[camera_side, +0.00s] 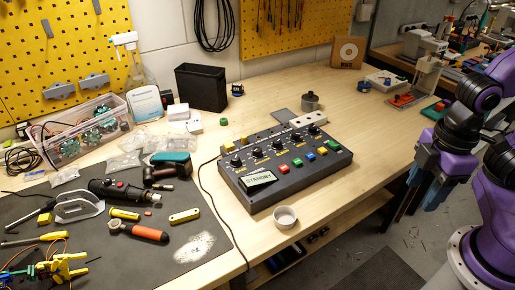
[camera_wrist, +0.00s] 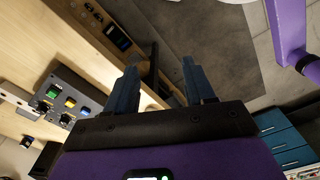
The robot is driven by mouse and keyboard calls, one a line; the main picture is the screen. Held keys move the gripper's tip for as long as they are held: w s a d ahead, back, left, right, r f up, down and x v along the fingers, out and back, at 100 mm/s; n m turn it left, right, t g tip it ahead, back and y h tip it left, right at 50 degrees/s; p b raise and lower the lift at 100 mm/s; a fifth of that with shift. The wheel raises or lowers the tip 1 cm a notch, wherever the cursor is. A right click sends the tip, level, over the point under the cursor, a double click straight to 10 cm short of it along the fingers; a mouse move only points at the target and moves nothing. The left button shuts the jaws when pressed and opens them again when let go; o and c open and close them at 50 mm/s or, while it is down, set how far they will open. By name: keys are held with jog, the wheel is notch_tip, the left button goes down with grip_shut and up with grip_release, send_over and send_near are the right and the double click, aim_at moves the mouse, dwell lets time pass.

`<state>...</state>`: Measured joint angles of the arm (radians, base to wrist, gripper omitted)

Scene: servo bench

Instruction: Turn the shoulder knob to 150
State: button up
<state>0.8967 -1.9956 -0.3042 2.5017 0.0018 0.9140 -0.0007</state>
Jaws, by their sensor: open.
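Part of the box shows at the left of the wrist view (camera_wrist: 62,88). My gripper (camera_side: 402,212) hangs right of the box, beyond the bench's front edge, well apart from the knobs. Its two blue fingers (camera_wrist: 160,82) are spread, with nothing between them.
A small metal cup (camera_side: 285,217) stands close in front of the box. A dark mat (camera_side: 120,225) with tools lies left. The bench right of the box is clear.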

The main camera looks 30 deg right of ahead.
jog(key=w+a+r+n, duration=0.3)
jog(key=w+a, duration=0.4)
jog(key=w, duration=0.2)
notch_tip(320, 180, up, 5)
jog(key=n, duration=1.2)
send_over(257, 148)
notch_tip(257, 148, down, 17)
jog(key=shift+s+f, duration=0.1)
jog(key=shift+f, duration=0.05)
grip_shut()
